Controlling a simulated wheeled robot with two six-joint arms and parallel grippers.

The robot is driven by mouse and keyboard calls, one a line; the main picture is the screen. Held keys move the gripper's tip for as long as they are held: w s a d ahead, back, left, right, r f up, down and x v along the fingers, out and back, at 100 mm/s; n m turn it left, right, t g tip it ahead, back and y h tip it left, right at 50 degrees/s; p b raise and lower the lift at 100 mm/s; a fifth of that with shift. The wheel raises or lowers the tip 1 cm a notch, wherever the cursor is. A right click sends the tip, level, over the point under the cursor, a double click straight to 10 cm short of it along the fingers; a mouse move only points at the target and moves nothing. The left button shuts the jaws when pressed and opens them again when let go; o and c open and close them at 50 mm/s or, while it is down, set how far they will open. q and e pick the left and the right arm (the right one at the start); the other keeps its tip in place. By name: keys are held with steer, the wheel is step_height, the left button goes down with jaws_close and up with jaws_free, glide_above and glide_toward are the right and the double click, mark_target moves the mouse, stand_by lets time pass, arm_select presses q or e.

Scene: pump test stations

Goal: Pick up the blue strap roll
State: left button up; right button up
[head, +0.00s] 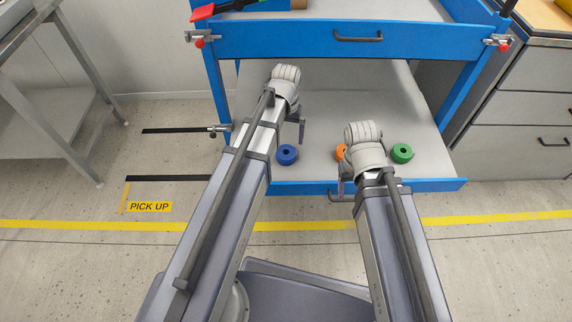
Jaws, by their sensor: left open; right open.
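The blue strap roll (287,155) lies on the lower shelf of the blue cart, near the front edge. It is a short ring with a dark centre hole. My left gripper (301,131) is above the shelf, just up and right of the blue roll in the picture, open and holding nothing that I can see. Its fingers are mostly hidden by the wrist. My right gripper (342,188) is open near the shelf's front edge, right of the blue roll, and is also largely hidden behind its wrist.
An orange roll (340,152), partly hidden by my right wrist, and a green roll (402,153) lie on the same shelf (420,120). The cart's upper drawer front (300,40) overhangs behind. A grey drawer cabinet (520,110) stands right and a metal table (50,130) left.

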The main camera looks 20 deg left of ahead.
mark_target(286, 151)
arm_select(q)
steer(key=shift+w+a+f, duration=0.15)
steer(key=shift+a+f, duration=0.05)
steer(key=shift+f, duration=0.1)
step_height(286, 151, down, 3)
steer(key=b, duration=0.2)
steer(key=shift+r+b, duration=0.15)
steer(key=shift+b, duration=0.25)
steer(key=f+b, duration=0.5)
steer(key=shift+s+d+f, duration=0.1)
steer(key=shift+s+d, duration=0.15)
steer(key=c, duration=1.2)
